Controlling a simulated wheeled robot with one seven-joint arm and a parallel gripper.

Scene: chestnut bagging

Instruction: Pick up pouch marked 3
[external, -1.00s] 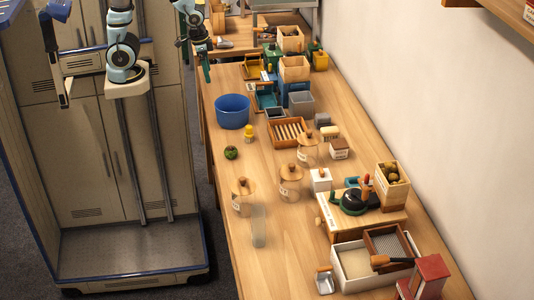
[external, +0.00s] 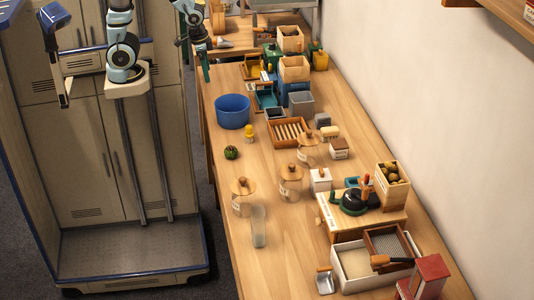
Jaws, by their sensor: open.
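I cannot make out a pouch marked 3, and no number is readable at this size. A clear, pale upright item (external: 258,227) stands on the near part of the wooden table; I cannot tell whether it is a pouch. My gripper (external: 206,72) hangs at the far left edge of the table, above and beyond the blue bowl. It is small in the picture and holds nothing that I can see. It is open and well away from the clear item.
Lidded glass jars (external: 291,182) stand mid-table near a small green spiky ball (external: 231,153). A blue bowl (external: 232,111) sits at the left edge. A white box (external: 348,265) and chestnut crate (external: 393,186) fill the right. The near left tabletop is clear.

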